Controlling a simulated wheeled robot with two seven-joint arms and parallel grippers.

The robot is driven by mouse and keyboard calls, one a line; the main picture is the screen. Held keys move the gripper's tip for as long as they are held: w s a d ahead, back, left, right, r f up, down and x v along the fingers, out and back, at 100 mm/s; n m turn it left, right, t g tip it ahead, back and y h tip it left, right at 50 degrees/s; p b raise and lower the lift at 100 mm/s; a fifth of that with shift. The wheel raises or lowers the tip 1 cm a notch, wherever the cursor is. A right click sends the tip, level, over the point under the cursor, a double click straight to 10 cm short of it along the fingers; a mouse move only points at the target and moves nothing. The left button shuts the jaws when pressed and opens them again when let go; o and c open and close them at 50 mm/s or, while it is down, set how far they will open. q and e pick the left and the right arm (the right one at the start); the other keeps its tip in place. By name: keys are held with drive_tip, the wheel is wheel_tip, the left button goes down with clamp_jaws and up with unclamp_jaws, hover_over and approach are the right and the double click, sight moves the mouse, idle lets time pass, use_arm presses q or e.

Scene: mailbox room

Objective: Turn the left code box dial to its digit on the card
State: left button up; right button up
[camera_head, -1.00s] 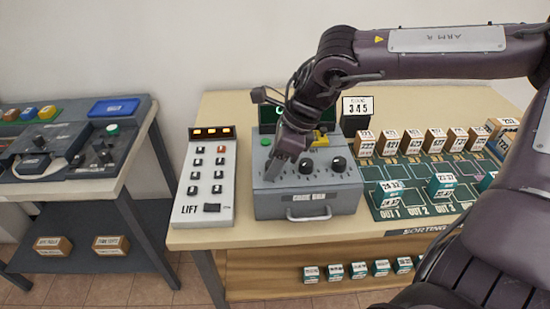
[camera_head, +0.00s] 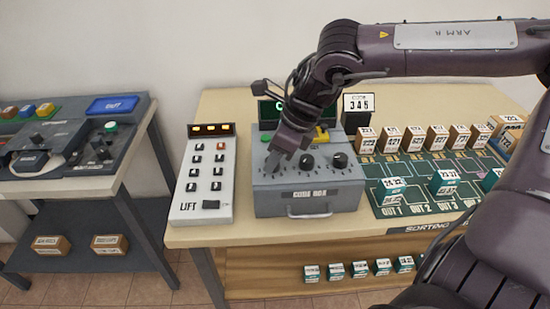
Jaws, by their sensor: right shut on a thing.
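The grey code box (camera_head: 335,196) stands on the table, with a row of dark dials on its top. The middle dial (camera_head: 306,162) and the right dial (camera_head: 340,160) show. My right gripper (camera_head: 272,163) points down at the left dial place and is shut on the left dial, which its fingers mostly hide. The digit that this dial points to cannot be read. The card (camera_head: 358,104) stands behind the box and reads 345. My left gripper is not in view.
A white LIFT panel (camera_head: 190,209) with buttons stands close to the left of the box. A green sorting board (camera_head: 405,169) with several small boxes lies to the right. A yellow button (camera_head: 321,136) and a dark screen are behind the dials.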

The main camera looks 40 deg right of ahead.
drive_tip(key=shift+f+m+t+h+b, duration=0.1)
drive_tip(key=shift+m+t+h+b, duration=0.3)
drive_tip(key=shift+m+b, duration=0.6)
drive_tip(key=shift+a+m+h, duration=0.1)
drive_tip(key=shift+m+h, duration=0.2)
drive_tip(key=shift+m, duration=0.5)
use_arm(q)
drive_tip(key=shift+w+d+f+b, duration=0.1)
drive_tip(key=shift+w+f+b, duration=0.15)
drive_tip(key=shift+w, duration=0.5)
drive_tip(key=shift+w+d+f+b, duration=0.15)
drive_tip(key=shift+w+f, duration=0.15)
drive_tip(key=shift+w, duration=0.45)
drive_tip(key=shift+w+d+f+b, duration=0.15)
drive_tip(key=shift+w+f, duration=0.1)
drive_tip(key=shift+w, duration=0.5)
use_arm(e)
drive_tip(key=shift+m+h, duration=0.3)
drive_tip(key=shift+m, duration=0.8)
drive_tip(key=o, duration=1)
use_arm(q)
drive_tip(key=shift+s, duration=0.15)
use_arm(e)
drive_tip(key=shift+v, duration=4.05)
drive_tip(key=shift+a, duration=0.1)
